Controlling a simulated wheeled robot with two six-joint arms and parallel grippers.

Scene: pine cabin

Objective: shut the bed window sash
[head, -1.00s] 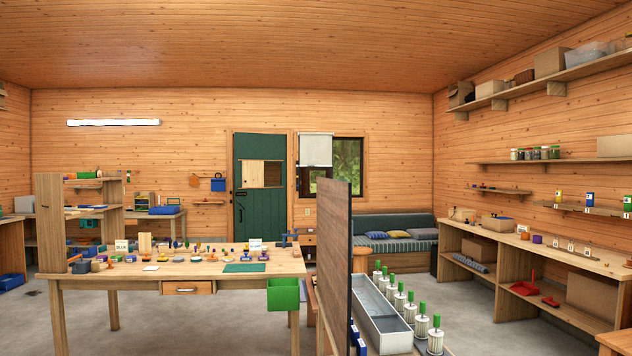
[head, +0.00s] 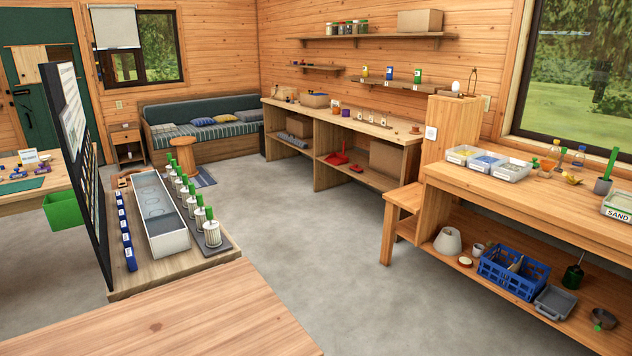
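The bed window (head: 160,62) is in the back wall at the upper left of the head view, left of and above the bed (head: 222,128). It has a dark frame, with trees seen through it. A white blind (head: 114,27) hangs over its upper left part. A narrow dark-framed pane (head: 125,67) shows below the blind and may be the sash. It is too small and far to tell how far it stands open. Neither of my grippers is in view.
A wooden top (head: 170,320) fills the near left. A dark upright panel (head: 72,150) and a low platform with a metal trough (head: 160,215) stand left. Workbenches (head: 345,122) line the right, with a wooden stool (head: 183,150) by the bed. Open grey floor (head: 300,220) lies between.

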